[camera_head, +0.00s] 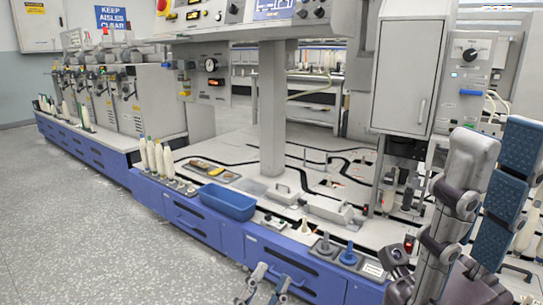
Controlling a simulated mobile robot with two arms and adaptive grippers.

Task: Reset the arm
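My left gripper (271,272) shows at the bottom edge, left of centre. Its two grey fingers point up and stand apart, with nothing seen between them. It is in front of the blue front of the machine bench; its arm is out of the picture. A grey arm of mine (440,225) stands folded at the lower right, close to the camera. No fingertips of my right gripper can be made out there. A blue tray (228,203) sits on the bench's front ledge, beyond the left gripper and to its left. Its inside looks empty.
Several pale bobbins (157,160) stand upright left of the tray. Grey and blue pegs (348,253) stand on the ledge at right. A central post (272,110) and a grey cabinet (408,75) rise from the bench. The speckled floor (100,240) at left is clear.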

